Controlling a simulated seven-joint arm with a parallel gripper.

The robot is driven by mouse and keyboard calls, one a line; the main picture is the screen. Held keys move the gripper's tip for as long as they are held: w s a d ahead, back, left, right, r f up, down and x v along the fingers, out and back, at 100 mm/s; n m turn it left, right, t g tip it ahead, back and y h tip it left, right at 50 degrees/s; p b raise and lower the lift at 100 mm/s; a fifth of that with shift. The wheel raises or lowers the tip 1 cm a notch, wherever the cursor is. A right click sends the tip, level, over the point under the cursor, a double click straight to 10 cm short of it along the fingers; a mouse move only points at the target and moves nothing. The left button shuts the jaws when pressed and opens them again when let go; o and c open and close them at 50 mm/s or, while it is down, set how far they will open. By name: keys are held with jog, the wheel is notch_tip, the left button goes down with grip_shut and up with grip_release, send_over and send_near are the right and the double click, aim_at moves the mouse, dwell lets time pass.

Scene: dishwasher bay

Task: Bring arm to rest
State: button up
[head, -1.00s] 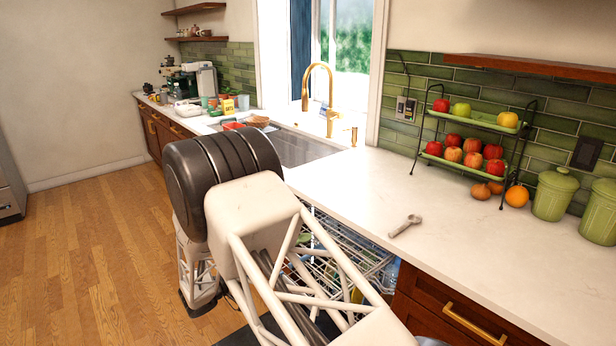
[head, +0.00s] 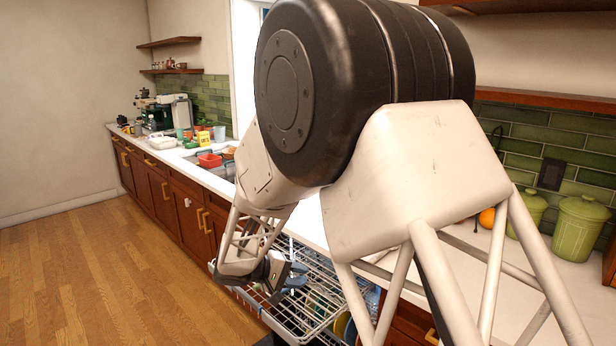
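My arm fills the middle of the head view, its dark, thick elbow joint raised high and close to the camera. The forearm runs down from it to my gripper (head: 280,276), which is over or beside the left part of the pulled-out dishwasher rack (head: 318,318). The gripper is small and dark here, and its fingers are not clear. I cannot tell whether it is open or touches the rack. Dishes in blue and yellow show in and below the rack, partly hidden by my arm.
The white counter (head: 465,268) runs along the wall above wooden cabinets (head: 160,185). A red container (head: 209,160) stands by the sink. Green canisters (head: 580,228) and an orange (head: 487,218) stand at the right. The wood floor (head: 120,275) at left is clear. My arm hides the fruit stand.

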jog(key=s+d+r+m+g+y, duration=0.1)
jog(key=s+d+r+g+y, duration=0.15)
jog(key=s+d+r, duration=0.5)
jog(key=s+d+r+m+g+y, duration=0.2)
jog(key=s+d+r+y, duration=0.15)
jog(key=s+d, duration=0.6)
jog(key=s+d+r+m+t+y, duration=0.1)
jog(key=s+d+r+y, duration=0.1)
jog(key=s, duration=0.8)
jog(key=s+d+r+m+t+y, duration=0.1)
jog(key=s+y, duration=0.3)
jog(key=s, duration=0.7)
jog(key=shift+s+d+r+t, duration=0.2)
jog(key=shift+d+r+t, duration=0.3)
jog(key=shift+d, duration=0.3)
